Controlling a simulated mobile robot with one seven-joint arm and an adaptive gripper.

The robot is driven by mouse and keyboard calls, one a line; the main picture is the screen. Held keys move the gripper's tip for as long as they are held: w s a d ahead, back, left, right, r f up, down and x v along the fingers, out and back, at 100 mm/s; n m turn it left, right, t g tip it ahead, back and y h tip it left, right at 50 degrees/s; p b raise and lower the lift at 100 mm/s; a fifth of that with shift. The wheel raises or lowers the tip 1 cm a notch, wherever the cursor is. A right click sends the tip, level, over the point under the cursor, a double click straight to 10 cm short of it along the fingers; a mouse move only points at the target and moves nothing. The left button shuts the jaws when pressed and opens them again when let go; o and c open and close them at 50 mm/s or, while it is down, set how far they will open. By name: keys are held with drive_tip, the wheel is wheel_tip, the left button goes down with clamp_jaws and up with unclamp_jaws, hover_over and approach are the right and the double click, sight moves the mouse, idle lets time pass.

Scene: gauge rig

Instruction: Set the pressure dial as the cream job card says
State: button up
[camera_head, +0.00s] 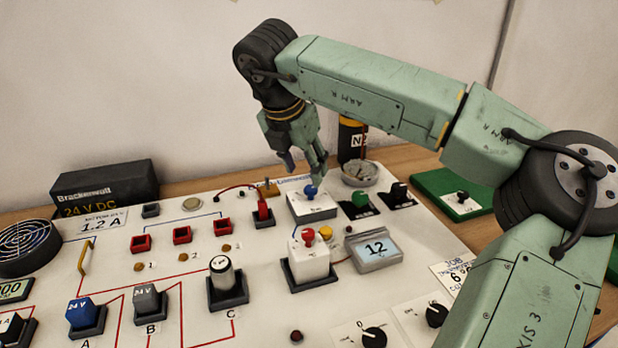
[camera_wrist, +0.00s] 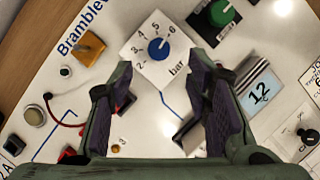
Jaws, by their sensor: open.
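The pressure dial is a blue knob (camera_wrist: 158,48) on a white plate (camera_wrist: 140,70) marked 2 to 6 and "bar" in the wrist view. Its pale mark seems to point toward the upper right, near 5 or 6; I cannot tell exactly. The same blue knob (camera_head: 310,192) shows in the head view. My gripper (camera_head: 303,168) is open and empty, above and just behind the knob in that view. In the wrist view its fingers (camera_wrist: 162,70) are spread below the knob. The cream job card (camera_head: 452,272) lies at right, partly cut by my arm; "JOB" and a 6 show.
A display (camera_head: 376,248) reading 12 and a white block with a red knob (camera_head: 309,236) stand in front of the dial. A green knob (camera_head: 359,201) is close on its right. A metal bowl (camera_head: 360,174) and dark canister (camera_head: 351,140) stand behind.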

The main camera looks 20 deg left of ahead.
sight(310, 188)
drive_tip(key=p+x, duration=0.1)
drive_tip(key=x, duration=0.5)
drive_tip(key=shift+w, duration=0.1)
drive_tip(key=shift+c, duration=0.2)
clamp_jaws()
